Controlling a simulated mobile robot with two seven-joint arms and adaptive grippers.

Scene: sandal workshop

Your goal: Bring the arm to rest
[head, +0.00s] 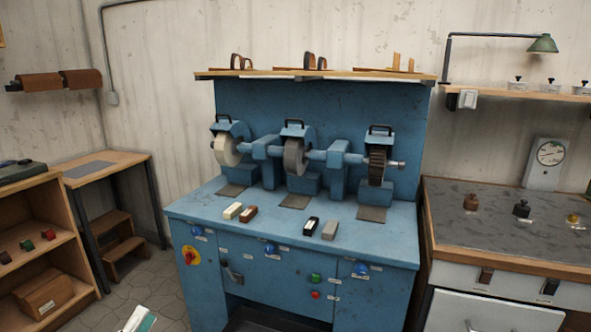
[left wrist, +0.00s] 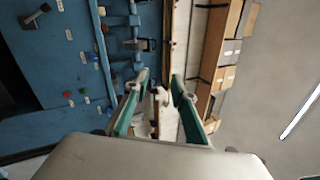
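My left gripper (head: 138,320) shows only as a small white and teal part at the bottom edge of the head view, left of the blue grinding bench (head: 205,275). In the left wrist view its two teal fingers (left wrist: 160,84) stand apart, with nothing held between them. The fingers point across the room, with the bench and wall behind them. The rest of the left arm is out of the head view. My right gripper is in neither view.
The bench carries three wheels, with several small blocks (head: 330,230) along its front. A wooden shelf unit (head: 75,265) stands at the left and a grey-topped counter (head: 505,240) at the right. Bare floor (head: 165,290) shows between shelf unit and bench.

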